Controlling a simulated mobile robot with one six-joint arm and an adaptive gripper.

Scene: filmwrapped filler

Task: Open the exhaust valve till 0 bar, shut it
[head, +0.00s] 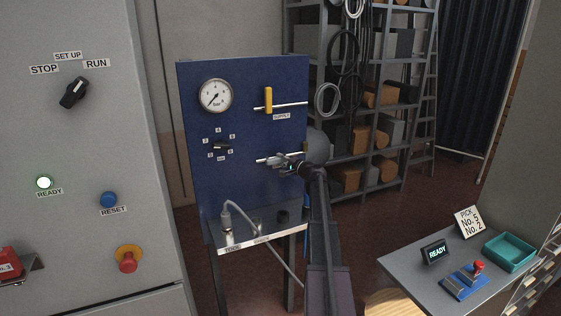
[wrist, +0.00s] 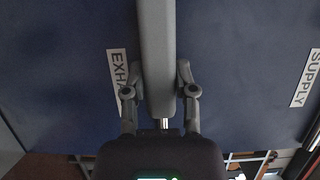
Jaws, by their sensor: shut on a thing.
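The exhaust valve's grey lever (wrist: 157,45) runs between my gripper's two fingers, which are shut on it. In the head view my gripper (head: 290,163) is at the lower pipe of the blue panel (head: 240,180) and hides much of the valve. The lever appears to lie level, roughly in line with the pipe. The EXHAUST label (wrist: 117,75) is partly covered by the gripper in the wrist view. The round pressure gauge (head: 216,95) has its needle pointing to the lower left, near the low end; the exact reading is too small to tell.
The yellow supply lever (head: 268,100) stands upright across its pipe above. A selector knob (head: 221,146) is at the left. A metal shelf (head: 260,228) with a hose fitting juts out below. A grey control cabinet (head: 90,150) stands left, a side table (head: 420,270) right.

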